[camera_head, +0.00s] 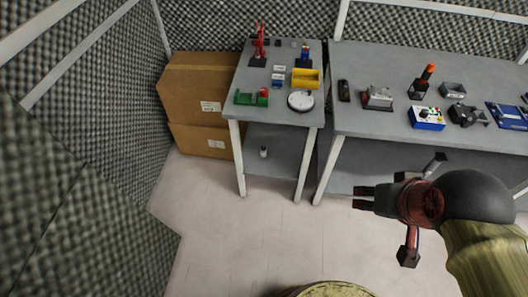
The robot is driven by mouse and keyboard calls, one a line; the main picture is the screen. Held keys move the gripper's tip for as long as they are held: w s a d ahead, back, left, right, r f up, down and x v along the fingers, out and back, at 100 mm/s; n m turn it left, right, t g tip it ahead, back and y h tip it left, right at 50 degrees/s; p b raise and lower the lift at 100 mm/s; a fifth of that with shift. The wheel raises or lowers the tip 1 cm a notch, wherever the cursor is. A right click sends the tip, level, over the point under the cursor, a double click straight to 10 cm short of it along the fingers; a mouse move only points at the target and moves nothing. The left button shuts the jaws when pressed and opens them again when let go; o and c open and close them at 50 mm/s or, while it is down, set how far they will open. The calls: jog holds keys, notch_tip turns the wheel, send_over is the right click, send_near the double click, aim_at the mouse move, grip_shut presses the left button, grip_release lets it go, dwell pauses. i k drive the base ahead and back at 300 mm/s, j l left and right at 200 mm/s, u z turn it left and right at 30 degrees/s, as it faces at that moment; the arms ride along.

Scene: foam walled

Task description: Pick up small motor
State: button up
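I cannot tell for sure which thing is the small motor. A small grey and dark upright cylinder (263,151) on the lower shelf of the left table may be it, but it is too small to tell. A dark machine-like part (463,115) on the right table also looks somewhat like a motor. My gripper (363,198) is at the right of the picture, in front of the right table and well apart from both.
The left table (275,112) holds a red stand, a yellow bin (305,78), a green part and a round white device (301,101). The right table (385,117) holds a joystick, a blue button box (426,118) and other parts. Cardboard boxes (200,90) stand left.

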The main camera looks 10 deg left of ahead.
aim_at(263, 148)
jog(key=i+j+u, duration=0.15)
jog(key=j+u, duration=0.2)
jog(key=i+j+u, duration=0.5)
jog(key=j+u, duration=0.2)
jog(key=j, duration=0.15)
